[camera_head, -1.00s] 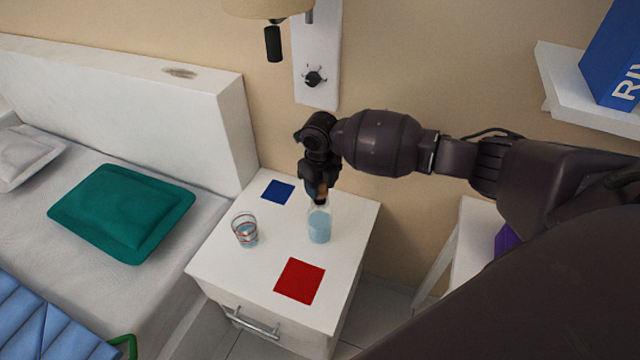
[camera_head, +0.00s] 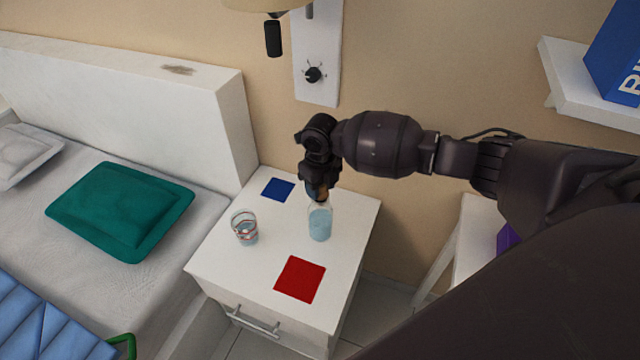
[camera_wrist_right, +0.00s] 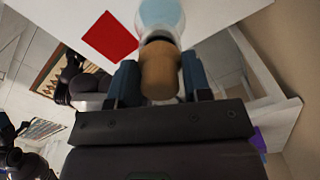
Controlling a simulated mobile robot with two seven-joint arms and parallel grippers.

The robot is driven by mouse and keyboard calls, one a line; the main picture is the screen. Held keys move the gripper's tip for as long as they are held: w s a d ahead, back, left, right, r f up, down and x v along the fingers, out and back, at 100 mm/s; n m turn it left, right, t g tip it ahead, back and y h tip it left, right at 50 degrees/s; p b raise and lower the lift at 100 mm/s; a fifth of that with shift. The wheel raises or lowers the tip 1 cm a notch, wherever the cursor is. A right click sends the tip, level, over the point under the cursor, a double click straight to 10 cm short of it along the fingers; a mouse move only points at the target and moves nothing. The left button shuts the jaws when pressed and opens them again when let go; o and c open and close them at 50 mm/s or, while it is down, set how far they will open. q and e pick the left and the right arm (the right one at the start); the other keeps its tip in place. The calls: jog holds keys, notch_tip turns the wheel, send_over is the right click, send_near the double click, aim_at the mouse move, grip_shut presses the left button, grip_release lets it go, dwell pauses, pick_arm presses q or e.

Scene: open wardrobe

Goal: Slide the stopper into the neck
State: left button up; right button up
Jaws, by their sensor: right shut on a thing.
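A clear bottle with pale blue liquid (camera_head: 320,224) stands upright on the white nightstand (camera_head: 345,262). My right gripper (camera_head: 317,192) is directly above its neck, pointing down. In the right wrist view the gripper (camera_wrist_right: 158,80) is shut on the brown cork stopper (camera_wrist_right: 160,68), with a dark blue finger on each side. The stopper lines up with the bottle (camera_wrist_right: 162,14) and its lower end meets or overlaps the neck; how deep it sits cannot be told. In the head view the stopper is mostly hidden.
A glass with red bands (camera_head: 244,227) stands left of the bottle. A blue square (camera_head: 278,189) and a red square (camera_head: 300,279) lie flat on the nightstand. A bed with a green pillow (camera_head: 120,211) is at left; a wall shelf (camera_head: 590,108) is at upper right.

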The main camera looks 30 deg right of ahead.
pick_arm(q)
jog(key=shift+s+f+b, duration=0.25)
jog(key=shift+f+b, duration=0.05)
jog(key=shift+f, duration=0.25)
pick_arm(e)
jog(key=shift+f, duration=0.75)
jog(key=o, duration=1.2)
pick_arm(q)
jog(key=shift+w+r, duration=0.1)
pick_arm(e)
notch_tip(320, 180, up, 6)
jog(key=shift+p, duration=0.5)
jog(key=shift+r, duration=0.8)
pick_arm(q)
jog(key=shift+w+r, duration=0.15)
jog(key=shift+r, duration=0.6)
jog(key=shift+w, duration=0.1)
pick_arm(e)
jog(key=shift+m, duration=0.3)
